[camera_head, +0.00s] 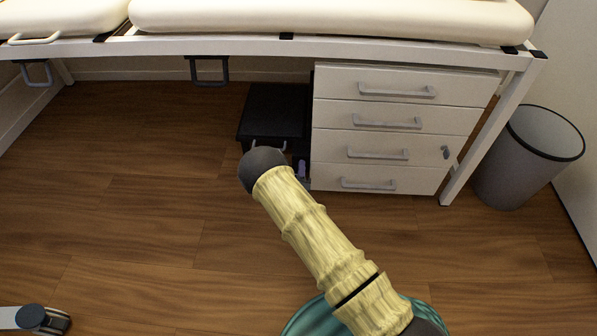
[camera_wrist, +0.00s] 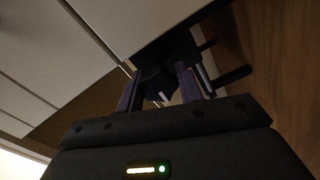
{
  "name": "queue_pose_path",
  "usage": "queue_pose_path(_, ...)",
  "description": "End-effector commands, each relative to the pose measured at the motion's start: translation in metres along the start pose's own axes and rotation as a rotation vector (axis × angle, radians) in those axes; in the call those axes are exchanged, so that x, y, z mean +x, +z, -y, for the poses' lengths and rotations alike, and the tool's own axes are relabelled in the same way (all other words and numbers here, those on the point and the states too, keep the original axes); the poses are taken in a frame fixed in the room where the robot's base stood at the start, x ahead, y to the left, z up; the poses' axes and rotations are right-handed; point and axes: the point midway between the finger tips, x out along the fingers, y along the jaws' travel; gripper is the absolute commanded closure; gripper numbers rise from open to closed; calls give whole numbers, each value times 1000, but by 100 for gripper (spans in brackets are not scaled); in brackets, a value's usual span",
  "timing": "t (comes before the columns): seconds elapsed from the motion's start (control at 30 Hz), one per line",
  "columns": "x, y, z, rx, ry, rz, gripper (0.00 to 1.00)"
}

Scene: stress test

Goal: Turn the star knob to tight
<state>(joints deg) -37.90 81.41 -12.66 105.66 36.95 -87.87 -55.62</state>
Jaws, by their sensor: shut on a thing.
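My gripper (camera_wrist: 159,72) shows in the wrist view with its two purple fingers on either side of a dark piece, which I take to be the star knob (camera_wrist: 154,80). The fingers are shut on it. The knob's lobes and any tight mark are too dark to make out. In the head view my arm hides most of the gripper (camera_head: 301,168); only a bit of purple finger shows beside the drawer unit's left side. The knob cannot be made out there.
A black box-like unit (camera_head: 272,108) stands under the padded table (camera_head: 330,18), left of the white drawer unit (camera_head: 395,118). A grey bin (camera_head: 525,160) stands at the right. A wheeled foot (camera_head: 38,319) shows at the lower left. The wooden floor (camera_head: 130,200) at left is clear.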

Motion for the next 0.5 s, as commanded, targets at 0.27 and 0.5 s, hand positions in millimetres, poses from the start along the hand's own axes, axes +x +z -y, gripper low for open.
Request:
queue_pose_path(0.27,-1,-1,-2,141,-3,0,87)
queue_pose_path(0.5,-1,-2,-4,344,-3,1,87)
